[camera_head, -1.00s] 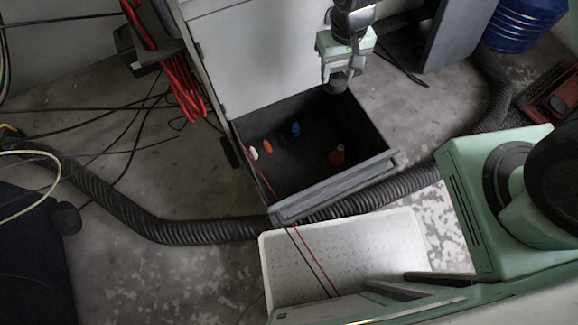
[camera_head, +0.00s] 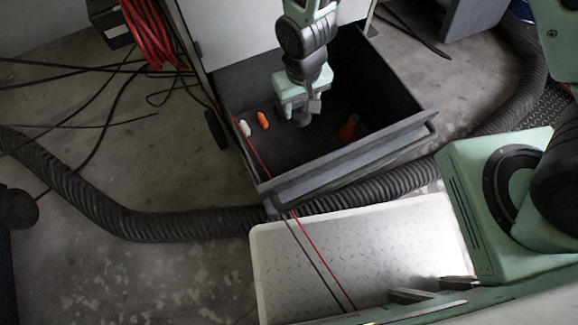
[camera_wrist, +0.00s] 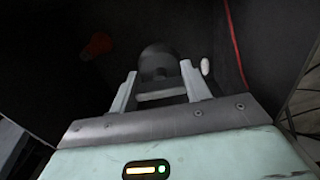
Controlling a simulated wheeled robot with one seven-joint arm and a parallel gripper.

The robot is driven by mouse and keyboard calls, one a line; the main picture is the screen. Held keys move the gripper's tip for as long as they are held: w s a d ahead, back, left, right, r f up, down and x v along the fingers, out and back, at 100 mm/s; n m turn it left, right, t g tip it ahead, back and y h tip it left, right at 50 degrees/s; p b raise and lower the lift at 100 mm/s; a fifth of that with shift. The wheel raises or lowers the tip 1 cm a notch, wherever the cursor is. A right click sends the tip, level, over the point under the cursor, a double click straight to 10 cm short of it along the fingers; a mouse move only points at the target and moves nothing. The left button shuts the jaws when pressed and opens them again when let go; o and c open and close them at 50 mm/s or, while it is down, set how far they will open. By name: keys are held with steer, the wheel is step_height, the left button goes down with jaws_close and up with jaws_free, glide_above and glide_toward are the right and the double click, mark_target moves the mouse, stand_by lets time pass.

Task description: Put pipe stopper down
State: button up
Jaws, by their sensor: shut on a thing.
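The pipe stopper, a dark grey round piece, shows in the wrist view (camera_wrist: 158,60) at the tips of my gripper (camera_wrist: 158,75), whose two pale fingers are shut on it. In the head view my gripper (camera_head: 304,106) is inside the open dark drawer (camera_head: 340,160), with the stopper (camera_head: 301,119) under it. I cannot tell whether the stopper touches the drawer floor.
A white piece (camera_head: 244,128) and an orange piece (camera_head: 262,120) lie in the drawer left of my gripper. A red-orange piece (camera_head: 348,130) stands to its right. A red cord (camera_head: 250,150) crosses the drawer's left side. A white platform (camera_head: 360,255) is in front.

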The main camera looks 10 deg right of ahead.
steer(key=s+a+f+b, duration=0.1)
steer(key=f+b, duration=0.3)
steer(key=f, duration=0.2)
steer(key=a+f+b, duration=0.1)
steer(key=f+b, duration=0.4)
steer(key=f, duration=0.2)
steer(key=s+a+f+b, duration=0.1)
steer(key=f+b, duration=0.3)
steer(key=f, duration=0.2)
steer(key=shift+s+a+f+b, duration=0.1)
steer(key=shift+s+f+b, duration=0.2)
steer(key=shift+s+f, duration=0.05)
steer(key=shift+r, duration=0.15)
steer(key=o, duration=1.2)
